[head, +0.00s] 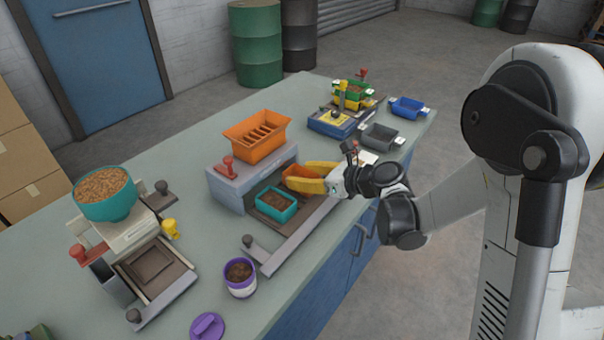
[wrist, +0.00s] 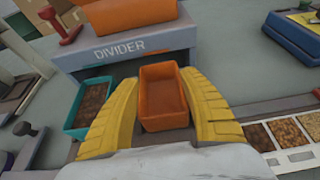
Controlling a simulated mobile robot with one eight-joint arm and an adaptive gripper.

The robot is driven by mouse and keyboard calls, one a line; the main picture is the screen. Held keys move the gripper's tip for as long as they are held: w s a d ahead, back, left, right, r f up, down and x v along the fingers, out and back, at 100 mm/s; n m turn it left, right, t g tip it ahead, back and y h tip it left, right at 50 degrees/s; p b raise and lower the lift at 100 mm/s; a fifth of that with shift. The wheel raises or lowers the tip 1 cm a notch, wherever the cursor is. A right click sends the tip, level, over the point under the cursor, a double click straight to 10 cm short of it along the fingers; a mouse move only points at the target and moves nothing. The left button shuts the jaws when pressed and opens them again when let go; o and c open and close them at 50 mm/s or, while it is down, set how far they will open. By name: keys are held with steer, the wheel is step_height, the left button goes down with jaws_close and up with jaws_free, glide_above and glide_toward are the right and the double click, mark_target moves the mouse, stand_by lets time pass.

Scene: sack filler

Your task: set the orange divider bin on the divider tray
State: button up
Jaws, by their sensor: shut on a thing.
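The small orange divider bin (wrist: 163,97) is between the two yellow fingers of my gripper (wrist: 166,110). It looks upright and empty. In the head view the orange bin (head: 297,171) shows partly behind the fingers of my gripper (head: 316,177), in front of the grey divider machine, marked DIVIDER (wrist: 135,48). The grey divider tray (head: 292,248) extends in front of the machine. A teal bin (head: 276,204) with brown contents stands left of the orange bin. I cannot tell whether the orange bin touches the tray; its underside is hidden.
A slotted orange hopper (head: 257,135) tops the machine, with a red knob (head: 228,165) beside it. A dark knob (head: 247,240) stands at the tray's left. A purple cup (head: 240,278) is nearby. Grey (head: 379,137) and blue (head: 407,107) bins stand at the right.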

steer(key=shift+f, duration=0.2)
stand_by(0.5)
steer(key=o, duration=1.6)
steer(key=shift+r, duration=0.1)
step_height(320, 180, up, 8)
steer(key=p, duration=0.5)
steer(key=shift+p, duration=0.35)
